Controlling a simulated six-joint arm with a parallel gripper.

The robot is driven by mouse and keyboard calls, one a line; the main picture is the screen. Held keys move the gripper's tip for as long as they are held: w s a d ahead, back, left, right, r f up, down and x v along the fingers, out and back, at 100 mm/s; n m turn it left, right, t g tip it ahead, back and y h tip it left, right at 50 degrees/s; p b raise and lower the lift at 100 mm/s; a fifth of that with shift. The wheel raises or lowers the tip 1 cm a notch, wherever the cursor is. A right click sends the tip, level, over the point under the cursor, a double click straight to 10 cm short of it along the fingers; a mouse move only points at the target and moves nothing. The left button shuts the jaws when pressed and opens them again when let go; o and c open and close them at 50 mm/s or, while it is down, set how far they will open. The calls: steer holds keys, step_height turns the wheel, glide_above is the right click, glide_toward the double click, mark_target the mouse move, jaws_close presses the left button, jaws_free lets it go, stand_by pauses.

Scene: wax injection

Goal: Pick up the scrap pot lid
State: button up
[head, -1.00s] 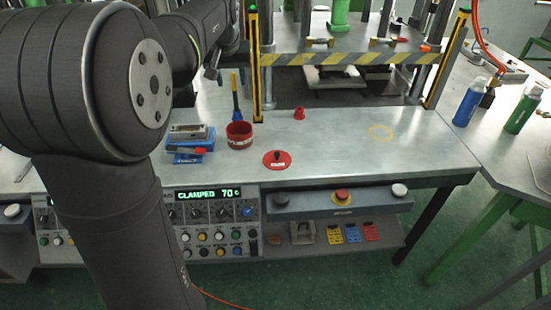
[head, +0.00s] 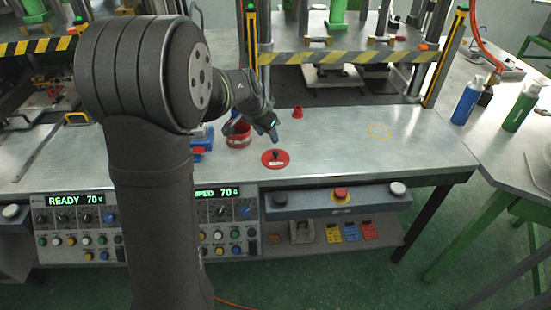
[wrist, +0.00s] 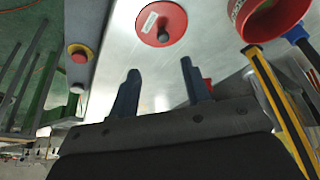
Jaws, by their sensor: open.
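The scrap pot lid is a flat red disc with a dark knob and a white label. It lies on the metal table in the head view (head: 275,158), and it shows at the top of the wrist view (wrist: 150,24). My gripper (wrist: 158,72) is open and empty, its two dark blue fingers apart. In the head view my gripper (head: 256,136) hangs over the table just behind and left of the lid, apart from it. The red pot (head: 238,138) stands to the left, partly hidden behind my gripper; it shows at the upper right of the wrist view (wrist: 272,18).
A small red part (head: 297,113) stands behind the lid. A yellow-black post (head: 252,60) and a striped bar (head: 340,57) belong to the press behind. A control panel with buttons (head: 340,195) runs along the front. The table right of the lid is clear.

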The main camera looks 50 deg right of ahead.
glide_above(275, 152)
steer(key=a, duration=0.2)
steer(key=f, duration=0.5)
steer(key=shift+s+a+f, duration=0.2)
steer(key=shift+s+f, duration=0.05)
steer(key=shift+s, duration=0.05)
steer(key=shift+w+x, duration=0.15)
steer(key=shift+x, duration=1.15)
steer(key=shift+w+x, duration=0.15)
steer(key=shift+x, duration=1.1)
jaws_close()
